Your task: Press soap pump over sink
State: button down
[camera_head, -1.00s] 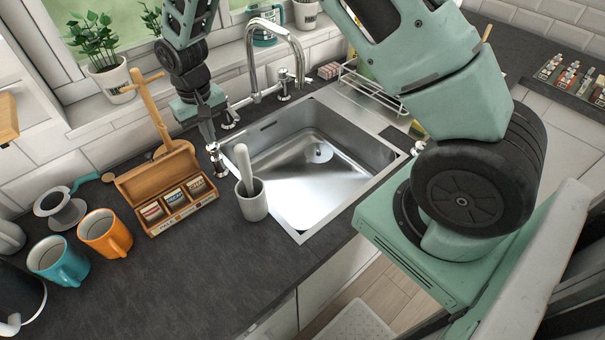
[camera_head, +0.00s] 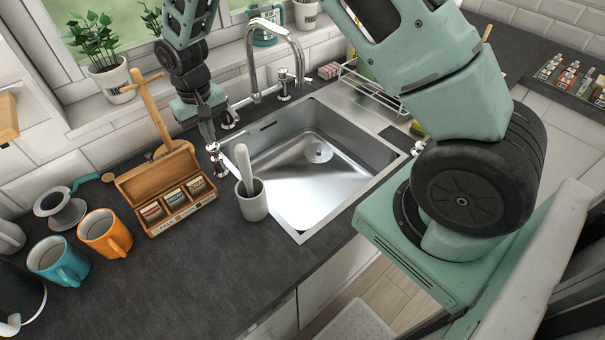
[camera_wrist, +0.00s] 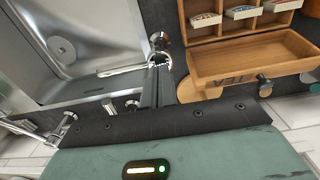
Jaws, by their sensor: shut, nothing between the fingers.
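The chrome soap pump (camera_head: 219,166) stands on the worktop at the left rear corner of the sink. The steel sink (camera_head: 345,152) is empty, with a round drain in its floor. In the wrist view, the pump (camera_wrist: 160,42) shows just beyond my fingertips, and its spout (camera_wrist: 122,71) points toward the sink. My gripper (camera_head: 211,142) points down over the pump with its fingers shut and nothing held. The fingertips (camera_wrist: 158,64) are at the pump's top and partly hide it. I cannot tell whether they touch it or how far it is pressed.
A tall chrome faucet (camera_head: 276,50) rises behind the sink. A wooden tea box (camera_head: 170,190) stands open left of the pump. A grey pot (camera_head: 252,203) with a pestle-like handle stands in front. Orange (camera_head: 104,235) and teal (camera_head: 58,262) mugs are further left. The front worktop is clear.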

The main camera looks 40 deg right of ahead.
aim_at(213, 146)
jog(key=shift+f, duration=0.15)
jog(key=shift+f+b, duration=1)
jog(key=shift+f, duration=0.4)
jog(key=shift+r, duration=0.1)
jog(key=shift+r+p, duration=1)
jog(key=shift+r, duration=0.45)
jog(key=shift+f, duration=0.2)
jog(key=shift+f+b, duration=1.05)
jog(key=shift+f, duration=0.35)
jog(key=shift+r, duration=0.2)
jog(key=shift+r+p, duration=1.05)
jog(key=shift+r, duration=0.35)
